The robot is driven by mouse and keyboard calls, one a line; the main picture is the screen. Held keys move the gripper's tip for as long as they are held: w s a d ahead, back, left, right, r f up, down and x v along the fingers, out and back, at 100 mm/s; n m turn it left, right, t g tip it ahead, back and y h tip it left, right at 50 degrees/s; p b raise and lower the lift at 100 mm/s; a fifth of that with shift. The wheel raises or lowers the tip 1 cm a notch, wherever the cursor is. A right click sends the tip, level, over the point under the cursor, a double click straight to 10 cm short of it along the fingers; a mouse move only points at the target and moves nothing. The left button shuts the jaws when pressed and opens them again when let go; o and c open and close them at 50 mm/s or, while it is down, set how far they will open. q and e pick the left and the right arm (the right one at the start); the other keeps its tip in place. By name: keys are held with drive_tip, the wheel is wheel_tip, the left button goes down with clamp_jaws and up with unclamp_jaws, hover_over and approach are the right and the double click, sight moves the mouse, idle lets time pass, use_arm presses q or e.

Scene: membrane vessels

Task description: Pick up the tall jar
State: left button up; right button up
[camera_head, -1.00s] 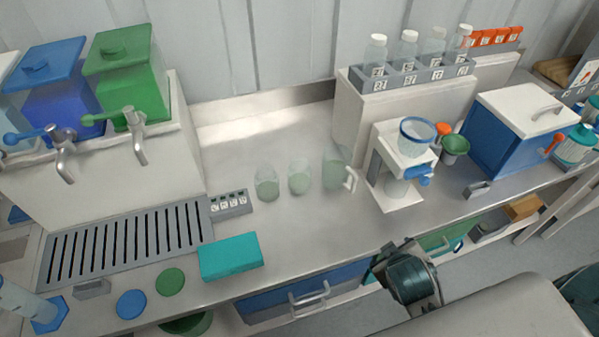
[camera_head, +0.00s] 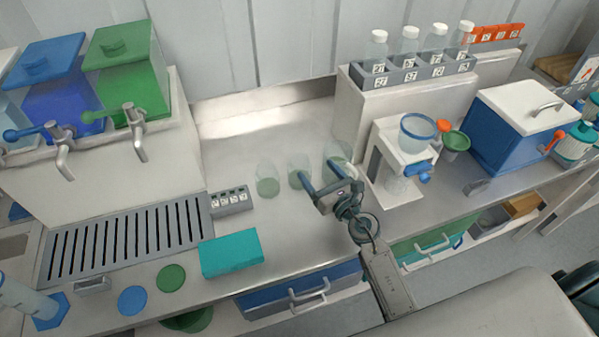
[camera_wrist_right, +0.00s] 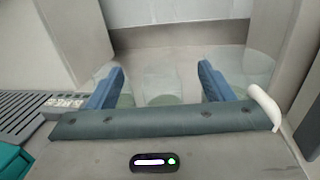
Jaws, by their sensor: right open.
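Three clear vessels with green-tinted bottoms stand in a row on the counter: a left one (camera_head: 267,182), a middle one (camera_head: 297,164) and a right one (camera_head: 339,154) with a white handle (camera_wrist_right: 265,108). I cannot tell surely which is the tall jar. My right gripper (camera_head: 315,170) is open, its blue fingers pointing toward the row and partly covering the middle and right vessels. In the right wrist view the middle vessel (camera_wrist_right: 162,85) shows beyond and between the fingertips (camera_wrist_right: 161,70). No contact is visible. My left gripper is not in view.
A small grey labelled block (camera_head: 230,202) and a teal box (camera_head: 231,254) lie left of the vessels. A white stand with a blue-rimmed funnel (camera_head: 417,130) is close on the right. A bottle rack (camera_head: 413,75) sits behind it. Counter behind the row is clear.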

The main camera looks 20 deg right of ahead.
drive_tip(key=shift+n, duration=0.4)
drive_tip(key=f+b, duration=0.2)
drive_tip(key=f, duration=0.1)
drive_tip(key=f+b, duration=0.1)
drive_tip(key=f, duration=0.1)
drive_tip(key=f+b, duration=0.2)
drive_tip(key=f, duration=0.1)
drive_tip(key=shift+w+a+f+b, duration=0.1)
drive_tip(key=shift+a+f+b, duration=0.15)
drive_tip(key=shift+f+b, duration=0.05)
drive_tip(key=shift+w+a+r+p, duration=0.15)
drive_tip(key=shift+w+p, duration=0.15)
drive_tip(key=shift+w, duration=0.25)
drive_tip(key=shift+p+x, duration=0.3)
drive_tip(key=shift+x, duration=2.9)
drive_tip(key=c, duration=0.8)
